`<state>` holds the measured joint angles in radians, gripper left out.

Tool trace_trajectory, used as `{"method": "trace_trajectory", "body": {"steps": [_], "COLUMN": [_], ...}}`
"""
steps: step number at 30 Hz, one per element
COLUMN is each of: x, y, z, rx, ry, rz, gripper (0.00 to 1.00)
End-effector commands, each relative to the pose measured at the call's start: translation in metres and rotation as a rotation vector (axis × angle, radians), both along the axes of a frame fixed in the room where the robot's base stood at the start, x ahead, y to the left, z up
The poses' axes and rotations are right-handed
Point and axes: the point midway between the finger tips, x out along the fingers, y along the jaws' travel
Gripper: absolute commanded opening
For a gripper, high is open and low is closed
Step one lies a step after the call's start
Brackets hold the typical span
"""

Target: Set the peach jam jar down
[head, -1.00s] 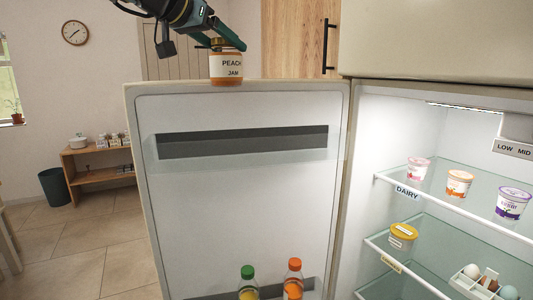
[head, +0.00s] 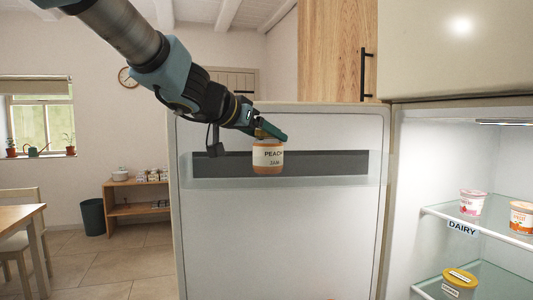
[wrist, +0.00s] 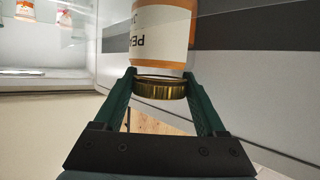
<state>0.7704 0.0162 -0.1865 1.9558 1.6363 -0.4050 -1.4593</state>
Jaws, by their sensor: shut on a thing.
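The peach jam jar (head: 268,158) has an orange-and-white label and a gold lid, and it is upright in the head view. My gripper (head: 265,134) is shut on the jar at its lid, from above. In the wrist view the green fingers of my gripper (wrist: 160,90) stand on both sides of the gold lid, and the jar (wrist: 163,25) shows upside down. The jar is in front of the door bin (head: 330,165) on the open fridge door, overlapping its dark strip. I cannot tell whether the jar touches the bin.
The open fridge door (head: 280,240) fills the middle. To the right, the lit fridge has a glass DAIRY shelf (head: 510,233) with yogurt cups, and a yellow-lidded tub (head: 459,279) below. A wooden cabinet (head: 335,50) stands above; a low shelf unit (head: 140,208) is behind at left.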

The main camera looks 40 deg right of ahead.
Motion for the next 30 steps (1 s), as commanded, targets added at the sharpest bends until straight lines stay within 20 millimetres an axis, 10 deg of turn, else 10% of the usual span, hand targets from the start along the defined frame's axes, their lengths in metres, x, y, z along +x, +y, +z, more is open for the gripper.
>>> {"method": "trace_trajectory", "body": {"steps": [15,16,30], "x": [0.000,0.000,-0.001], "y": [0.000,0.000,0.006], "z": [-0.024,-0.025,-0.019], "rx": [-0.001,0.001,0.000], "ry": [0.001,0.002,-0.001], "rz": [0.000,0.001,0.000], "gripper": [0.00,0.74,0.86]}}
